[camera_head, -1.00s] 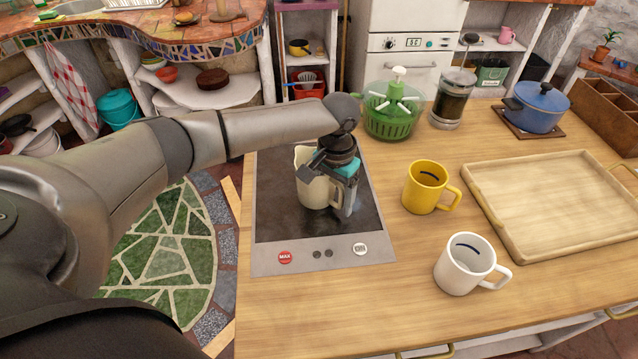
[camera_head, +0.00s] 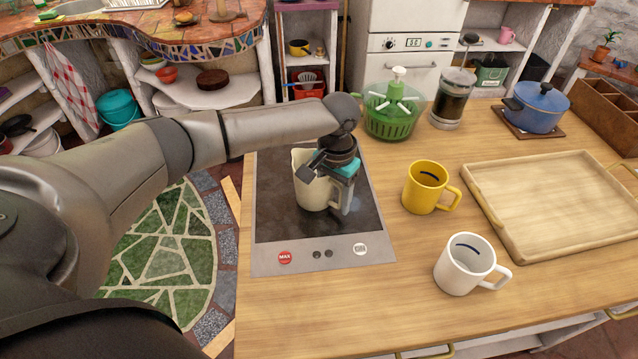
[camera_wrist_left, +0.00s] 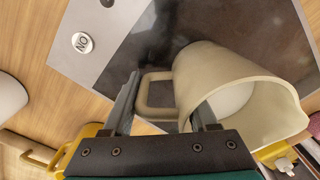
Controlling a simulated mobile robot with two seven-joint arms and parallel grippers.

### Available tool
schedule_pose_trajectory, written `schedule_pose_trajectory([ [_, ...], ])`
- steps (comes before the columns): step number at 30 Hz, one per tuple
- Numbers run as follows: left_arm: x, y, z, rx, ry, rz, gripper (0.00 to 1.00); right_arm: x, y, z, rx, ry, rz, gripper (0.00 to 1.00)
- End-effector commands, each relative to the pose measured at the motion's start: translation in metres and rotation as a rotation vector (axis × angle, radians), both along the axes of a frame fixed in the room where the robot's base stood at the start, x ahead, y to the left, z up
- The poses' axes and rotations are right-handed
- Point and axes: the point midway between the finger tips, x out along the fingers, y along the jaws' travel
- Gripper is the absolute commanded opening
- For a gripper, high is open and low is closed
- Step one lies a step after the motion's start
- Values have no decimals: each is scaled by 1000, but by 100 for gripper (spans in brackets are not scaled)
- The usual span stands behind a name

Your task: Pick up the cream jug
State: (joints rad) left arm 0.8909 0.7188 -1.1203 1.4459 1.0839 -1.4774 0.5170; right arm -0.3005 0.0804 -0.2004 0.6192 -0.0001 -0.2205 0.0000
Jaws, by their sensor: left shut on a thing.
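The cream jug (camera_head: 312,192) stands roughly upright over the dark cooktop (camera_head: 272,205). I cannot tell whether its base touches the plate. My left gripper (camera_head: 335,190) comes down from above at the jug's right side and is shut on the jug, partly hiding it. In the left wrist view, the jug (camera_wrist_left: 225,80) shows its open mouth, and its handle (camera_wrist_left: 155,92) lies between the fingers of my left gripper (camera_wrist_left: 165,105). My right gripper is not in view.
A yellow mug (camera_head: 425,187) and a white mug (camera_head: 464,265) stand right of the cooktop. A wooden tray (camera_head: 490,222) lies further right. A green salad spinner (camera_head: 390,118), a glass press (camera_head: 453,100) and a blue pot (camera_head: 538,108) stand behind. Bare counter lies in front.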

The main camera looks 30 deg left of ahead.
Motion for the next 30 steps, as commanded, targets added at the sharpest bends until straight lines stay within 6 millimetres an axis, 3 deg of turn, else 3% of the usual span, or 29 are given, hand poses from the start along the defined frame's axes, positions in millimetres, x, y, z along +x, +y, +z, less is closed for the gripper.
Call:
schedule_pose_trajectory([
  [8, 0, 1, 2, 1, 0, 2, 0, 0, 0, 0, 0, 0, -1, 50],
  [14, 1, 0, 24, -1, -5, 1, 0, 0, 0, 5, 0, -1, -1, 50],
  [30, 2, 0, 164, -1, -6, 1, 0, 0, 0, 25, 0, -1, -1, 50],
])
